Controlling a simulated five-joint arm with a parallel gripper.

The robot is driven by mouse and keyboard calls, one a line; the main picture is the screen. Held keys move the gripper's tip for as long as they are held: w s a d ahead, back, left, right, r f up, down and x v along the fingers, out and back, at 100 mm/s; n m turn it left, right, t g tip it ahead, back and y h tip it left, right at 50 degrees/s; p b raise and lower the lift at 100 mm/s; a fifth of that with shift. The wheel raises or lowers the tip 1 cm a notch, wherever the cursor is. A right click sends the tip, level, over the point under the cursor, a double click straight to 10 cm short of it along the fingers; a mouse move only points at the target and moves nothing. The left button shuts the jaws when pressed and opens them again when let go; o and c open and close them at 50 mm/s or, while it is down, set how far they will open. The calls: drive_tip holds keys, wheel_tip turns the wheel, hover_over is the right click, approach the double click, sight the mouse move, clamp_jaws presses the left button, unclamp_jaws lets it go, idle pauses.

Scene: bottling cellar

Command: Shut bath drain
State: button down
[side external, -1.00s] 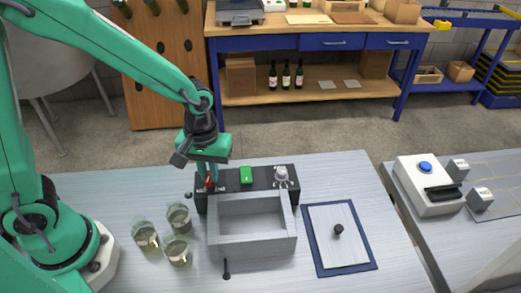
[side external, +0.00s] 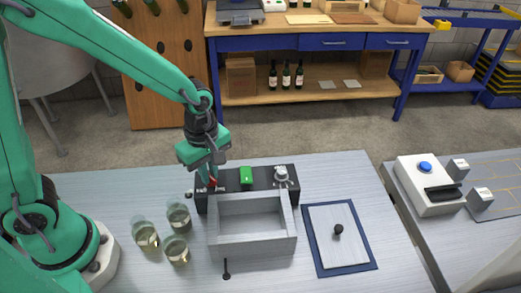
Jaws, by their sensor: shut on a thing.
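The bath is an open grey rectangular box (side external: 252,249) on the metal worktop. Behind it stands a dark panel (side external: 263,177) with a red-handled lever (side external: 213,182) at its left end, a green switch (side external: 246,175) in the middle and a silver knob (side external: 281,175) at the right. My gripper (side external: 210,185) points down at the panel's left end, shut on the red lever. The fingers hide part of the lever, so its exact angle is unclear. A small dark rod with a round end (side external: 227,270) shows at the bath's front; its link to the drain cannot be told.
Several glass jars with pale liquid (side external: 178,250) stand left of the bath. A blue-edged board with a black-knobbed plate (side external: 338,255) lies to the right. A white device with a blue button (side external: 428,187) sits on the neighbouring bench. The front right worktop is clear.

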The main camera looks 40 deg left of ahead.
drive_tip(key=shift+r+n, duration=0.1)
drive_tip(key=shift+n, duration=0.7)
drive_tip(key=c, duration=1.5)
unclamp_jaws()
drive_tip(key=shift+o, duration=0.2)
drive_tip(key=shift+r, duration=3.9)
drive_tip(key=shift+a, duration=0.1)
